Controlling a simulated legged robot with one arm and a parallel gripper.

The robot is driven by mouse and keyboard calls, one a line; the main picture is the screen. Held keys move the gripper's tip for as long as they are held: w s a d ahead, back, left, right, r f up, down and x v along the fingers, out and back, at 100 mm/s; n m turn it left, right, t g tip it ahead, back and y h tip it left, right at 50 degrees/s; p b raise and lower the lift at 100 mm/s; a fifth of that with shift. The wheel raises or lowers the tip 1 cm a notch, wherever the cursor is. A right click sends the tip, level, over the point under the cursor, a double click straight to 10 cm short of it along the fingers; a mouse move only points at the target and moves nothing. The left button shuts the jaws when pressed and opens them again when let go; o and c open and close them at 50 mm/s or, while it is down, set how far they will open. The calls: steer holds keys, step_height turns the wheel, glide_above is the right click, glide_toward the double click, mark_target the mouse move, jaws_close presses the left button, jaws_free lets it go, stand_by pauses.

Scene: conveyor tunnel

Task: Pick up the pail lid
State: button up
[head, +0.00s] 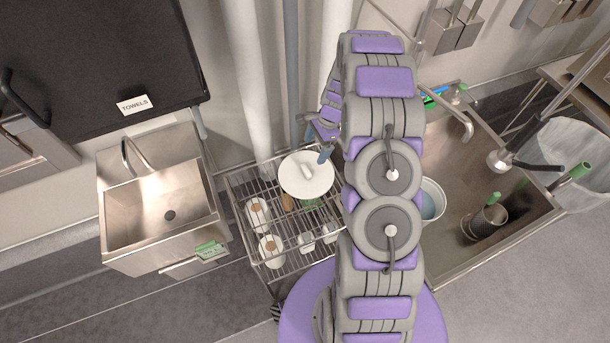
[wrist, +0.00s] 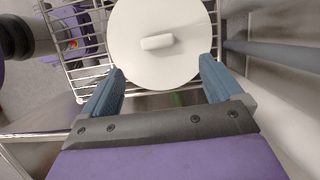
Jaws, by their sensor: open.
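The pail lid (head: 306,175) is a round white disc with a raised bar handle, lying at the top of a wire rack in the head view. In the wrist view the lid (wrist: 160,65) fills the upper middle, its handle (wrist: 157,42) at its centre. My gripper (wrist: 160,80) is open, with its two blue fingers near the left and right of the lid's near edge and nothing held between them. In the head view my gripper (head: 324,146) is at the lid's upper right edge, partly hidden by my arm. I cannot tell whether the fingers touch the lid.
The wire rack (head: 247,190) also holds several white cups or jars. A small steel sink (head: 165,205) is to the left. A larger steel sink (head: 510,185) with a pail (head: 431,199) is to the right. Vertical pipes (head: 292,70) stand behind the rack.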

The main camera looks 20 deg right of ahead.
mark_target(304, 169)
steer(key=x, duration=0.2)
steer(key=a+b+x, duration=0.1)
steer(key=x, duration=0.5)
steer(key=shift+s+a+r+b, duration=0.25)
steer(key=shift+r+b, duration=0.05)
steer(key=shift+b, duration=0.05)
steer(key=f, duration=0.1)
steer(key=d+f, duration=0.1)
steer(key=f, duration=0.1)
steer(key=shift+d+b, duration=0.2)
steer(key=shift+b, duration=0.15)
steer(key=shift+d, duration=0.25)
steer(key=shift+a+r, duration=0.15)
steer(key=shift+a, duration=1)
steer(key=c, duration=0.5)
steer(key=shift+c, duration=0.9)
steer(key=shift+d, duration=0.9)
steer(key=c, duration=0.5)
